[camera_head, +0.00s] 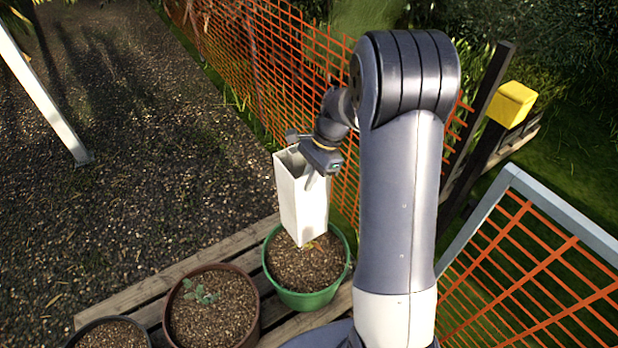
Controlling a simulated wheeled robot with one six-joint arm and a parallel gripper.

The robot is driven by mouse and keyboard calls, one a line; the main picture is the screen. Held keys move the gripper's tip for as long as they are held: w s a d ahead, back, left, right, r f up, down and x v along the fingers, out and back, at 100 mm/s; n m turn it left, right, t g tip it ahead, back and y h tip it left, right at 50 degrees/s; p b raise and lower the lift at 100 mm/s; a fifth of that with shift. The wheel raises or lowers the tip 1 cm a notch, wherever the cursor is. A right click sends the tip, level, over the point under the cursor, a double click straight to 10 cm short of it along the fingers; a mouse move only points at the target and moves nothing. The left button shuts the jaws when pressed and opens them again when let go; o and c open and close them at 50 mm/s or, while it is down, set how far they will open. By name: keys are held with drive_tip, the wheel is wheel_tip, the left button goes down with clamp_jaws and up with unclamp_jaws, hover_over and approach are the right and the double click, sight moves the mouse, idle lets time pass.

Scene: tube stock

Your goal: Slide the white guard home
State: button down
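The white guard (301,205) is a tall, open-topped square tube, roughly upright over the green pot (318,298). My gripper (308,172) is at the guard's upper rim and appears shut on its near right wall, with one finger showing on the outside; the other finger is hidden. The guard's lower end is over the back part of the soil (306,267). A small brownish-green seedling (312,244) shows at its lower edge. I cannot tell whether the guard touches the soil or is a little above it.
A brown pot (255,333) with a green seedling (200,292) and a dark pot (76,338) stand left on the wooden slats (160,281). Orange mesh fencing (269,70) runs behind. A framed mesh panel (570,215) is at right.

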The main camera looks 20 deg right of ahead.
drive_tip(key=shift+f+b, duration=1.5)
drive_tip(key=shift+f, duration=1.4)
wheel_tip(320, 180, down, 7)
drive_tip(key=b, duration=0.4)
drive_tip(key=shift+f, duration=0.15)
drive_tip(key=shift+f+b, duration=0.15)
drive_tip(key=shift+b, duration=0.15)
drive_tip(key=shift+f+b, duration=1.85)
drive_tip(key=shift+f, duration=1.25)
drive_tip(key=c, duration=2.1)
unclamp_jaws()
drive_tip(key=o, duration=0.5)
drive_tip(key=shift+o, duration=0.2)
